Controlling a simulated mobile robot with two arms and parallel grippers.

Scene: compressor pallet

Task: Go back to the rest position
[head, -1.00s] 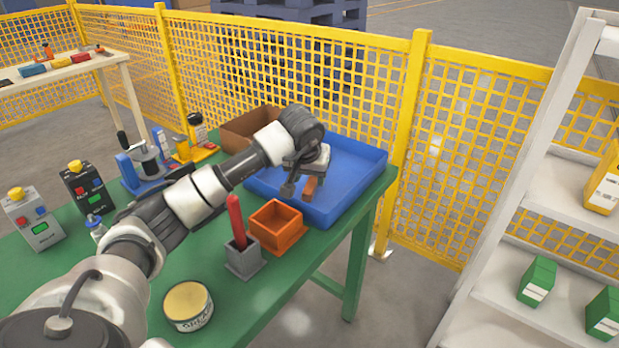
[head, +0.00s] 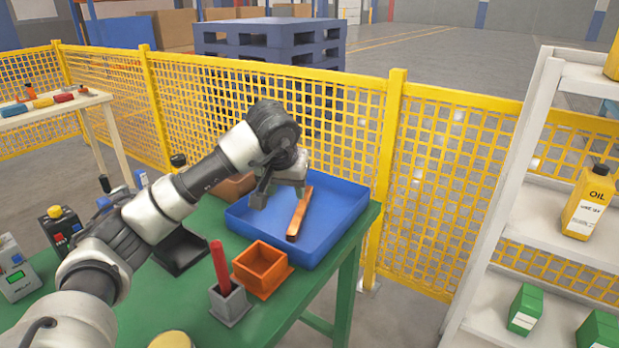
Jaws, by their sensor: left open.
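My left gripper (head: 278,192) is open above the blue tray (head: 342,222) on the green table. Its fingers point down and hold nothing that I can see. My left arm reaches in from the lower left across the table. My right gripper is not in view.
An orange box (head: 262,270) and a grey holder (head: 229,304) with a red stick stand in front of the tray. A yellow mesh fence (head: 440,180) runs behind the table. A white shelf (head: 540,214) with an oil bottle (head: 588,203) and green boxes stands at the right.

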